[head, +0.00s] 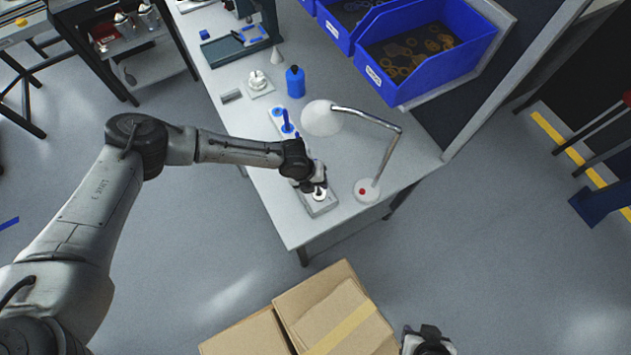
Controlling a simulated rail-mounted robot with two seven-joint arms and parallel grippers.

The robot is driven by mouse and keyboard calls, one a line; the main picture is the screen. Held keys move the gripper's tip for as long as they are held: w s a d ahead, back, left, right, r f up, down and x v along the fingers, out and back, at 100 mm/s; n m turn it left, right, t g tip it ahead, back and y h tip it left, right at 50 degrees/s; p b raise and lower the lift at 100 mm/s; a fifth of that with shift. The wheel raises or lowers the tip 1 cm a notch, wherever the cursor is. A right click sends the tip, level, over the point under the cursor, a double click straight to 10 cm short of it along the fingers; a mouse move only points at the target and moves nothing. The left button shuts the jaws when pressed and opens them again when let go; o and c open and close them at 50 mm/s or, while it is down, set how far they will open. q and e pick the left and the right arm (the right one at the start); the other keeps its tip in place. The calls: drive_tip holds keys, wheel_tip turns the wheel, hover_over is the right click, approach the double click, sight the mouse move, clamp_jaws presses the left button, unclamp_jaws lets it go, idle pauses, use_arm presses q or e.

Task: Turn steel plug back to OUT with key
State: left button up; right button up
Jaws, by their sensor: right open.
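A light grey machined housing (321,208) lies near the front corner of the workbench. A small pale round part (320,194) shows on its top; whether this is the steel plug or the key is too small to tell. My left gripper (315,186) is directly over this housing, pointing down at the round part. Its fingers are dark and small, so its opening and any grasp are unclear. My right gripper (430,338) is open at the bottom edge, away from the bench and beside a cardboard box.
A lamp (377,127) stands just right of the housing, its white head close to my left wrist. A blue-topped part (287,125), another housing (259,84) and a blue bottle (295,82) stand farther back. Blue bins (425,52) are at the upper right; cardboard boxes (330,310) below.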

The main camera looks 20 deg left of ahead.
use_arm(q)
clamp_jaws()
drive_tip(key=shift+r, duration=0.1)
drive_tip(key=shift+c, duration=2)
unclamp_jaws()
drive_tip(key=shift+p, duration=0.3)
drive_tip(key=o, duration=0.5)
drive_tip(key=shift+o, duration=0.2)
drive_tip(key=shift+a+r, duration=0.15)
drive_tip(key=shift+r, duration=0.15)
drive_tip(key=b+v, duration=0.1)
drive_tip(key=v, duration=1.2)
drive_tip(key=shift+s, duration=0.1)
